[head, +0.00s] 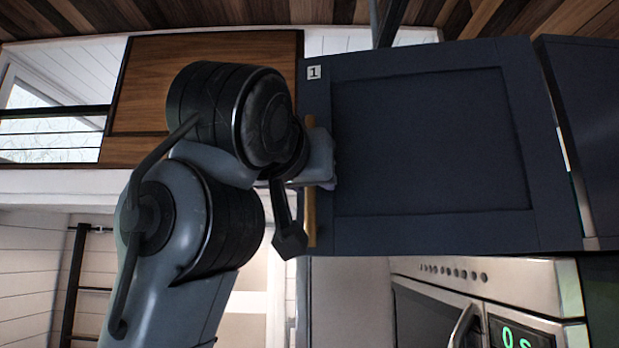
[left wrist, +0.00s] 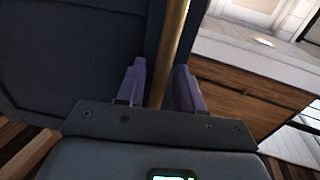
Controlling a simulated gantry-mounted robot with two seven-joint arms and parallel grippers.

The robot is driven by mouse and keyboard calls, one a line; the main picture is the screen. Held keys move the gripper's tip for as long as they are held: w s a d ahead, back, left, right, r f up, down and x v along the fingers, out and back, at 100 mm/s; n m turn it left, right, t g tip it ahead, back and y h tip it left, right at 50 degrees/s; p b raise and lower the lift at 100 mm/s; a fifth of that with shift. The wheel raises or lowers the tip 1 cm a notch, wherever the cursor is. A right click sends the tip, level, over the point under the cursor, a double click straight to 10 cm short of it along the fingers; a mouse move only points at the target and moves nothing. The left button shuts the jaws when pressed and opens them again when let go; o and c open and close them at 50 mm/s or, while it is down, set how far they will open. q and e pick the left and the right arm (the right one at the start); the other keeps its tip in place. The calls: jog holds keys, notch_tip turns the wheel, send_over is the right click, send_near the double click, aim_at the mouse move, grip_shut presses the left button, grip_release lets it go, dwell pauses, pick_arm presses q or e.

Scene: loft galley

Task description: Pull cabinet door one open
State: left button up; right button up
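Cabinet door one (head: 430,140) is a dark blue panel with a white "1" label at its upper left corner in the head view. A vertical brass bar handle (head: 310,225) runs along its left edge. I cannot tell whether the door is fully closed. My left gripper (head: 322,165) is at the handle, partly hidden by my wrist. In the left wrist view, its two purple fingers (left wrist: 159,88) stand apart, one on each side of the handle (left wrist: 172,45). A gap shows between the left finger and the bar. My right gripper is not in view.
A steel oven (head: 480,290) with a dark front and green display sits below the door. Another dark blue panel (head: 590,130) stands to the right. A wooden panel (head: 145,85) and a black ladder (head: 75,290) are at the left.

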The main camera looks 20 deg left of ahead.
pick_arm(q)
jog(key=s+d+b, duration=0.1)
jog(key=s+b, duration=0.2)
jog(key=s, duration=0.7)
jog(key=shift+s+b, duration=0.35)
jog(key=shift+s, duration=0.05)
